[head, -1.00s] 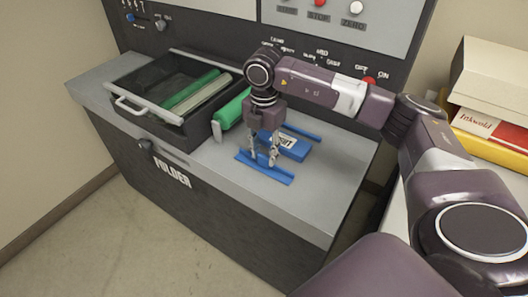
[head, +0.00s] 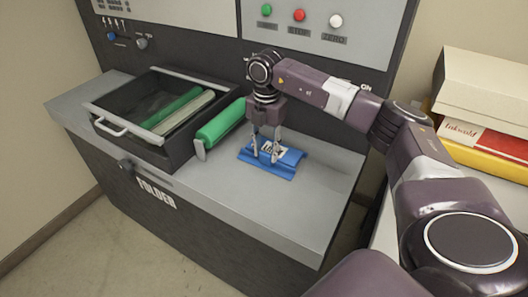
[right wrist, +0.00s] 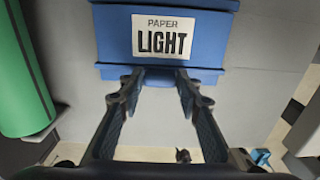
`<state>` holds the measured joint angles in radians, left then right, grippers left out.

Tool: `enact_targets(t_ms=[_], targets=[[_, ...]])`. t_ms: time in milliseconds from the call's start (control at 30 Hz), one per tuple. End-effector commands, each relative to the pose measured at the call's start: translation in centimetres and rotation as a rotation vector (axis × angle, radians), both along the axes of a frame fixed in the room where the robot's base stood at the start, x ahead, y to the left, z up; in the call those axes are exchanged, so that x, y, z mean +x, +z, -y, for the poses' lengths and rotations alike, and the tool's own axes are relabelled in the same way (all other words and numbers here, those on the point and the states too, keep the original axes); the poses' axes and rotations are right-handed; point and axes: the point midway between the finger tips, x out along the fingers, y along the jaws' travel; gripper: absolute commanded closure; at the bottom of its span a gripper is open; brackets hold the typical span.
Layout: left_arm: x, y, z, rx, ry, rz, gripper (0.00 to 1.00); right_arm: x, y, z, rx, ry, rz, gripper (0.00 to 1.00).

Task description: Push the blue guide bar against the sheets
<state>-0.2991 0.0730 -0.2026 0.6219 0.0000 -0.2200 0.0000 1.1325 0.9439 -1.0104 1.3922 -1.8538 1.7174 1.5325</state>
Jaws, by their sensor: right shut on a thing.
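The blue guide bar (head: 268,171) lies on the grey worktop, along the front of a blue block (head: 290,157) with a white label. In the right wrist view the label on the block (right wrist: 112,35) reads "PAPER LIGHT", and the bar (right wrist: 207,74) runs along its near edge with no clear gap. My right gripper (head: 265,158) points down at the bar. In the wrist view its fingertips (right wrist: 158,77) stand either side of a short blue stub at the bar's middle, shut on it. Loose sheets cannot be made out. My left gripper is out of view.
A green roller (head: 220,124) lies left of the bar, beside a black open tray (head: 142,137) with a white handle. A control panel (head: 310,15) with buttons stands behind. Boxes (head: 485,95) are at the right. The worktop's right front is clear.

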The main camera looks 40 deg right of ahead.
Motion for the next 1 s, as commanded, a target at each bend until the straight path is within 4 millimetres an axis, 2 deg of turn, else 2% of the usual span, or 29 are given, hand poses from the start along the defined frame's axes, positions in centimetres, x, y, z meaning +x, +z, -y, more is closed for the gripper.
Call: enact_targets(t_ms=[67, 100, 233, 500, 633, 1000], targets=[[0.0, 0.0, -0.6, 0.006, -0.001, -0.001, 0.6, 0.3, 0.4, 0.4, -0.007, -0.008, 0.013, 1.0], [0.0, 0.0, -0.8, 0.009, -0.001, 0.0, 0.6, 0.3, 0.4, 0.4, -0.006, -0.008, 0.012, 0.64], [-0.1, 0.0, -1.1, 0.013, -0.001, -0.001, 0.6, 0.2, 0.3, 0.3, -0.005, -0.006, 0.01, 0.51], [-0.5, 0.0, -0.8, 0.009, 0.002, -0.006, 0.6, 0.2, 0.3, 0.1, -0.003, -0.003, 0.007, 0.51], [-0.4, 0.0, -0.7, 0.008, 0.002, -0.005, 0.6, 0.2, 1.3, 0.1, -0.002, -0.003, 0.007, 0.51], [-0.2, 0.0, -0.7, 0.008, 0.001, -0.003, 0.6, 0.3, 8.7, 0.2, -0.002, -0.005, 0.011, 0.51]])
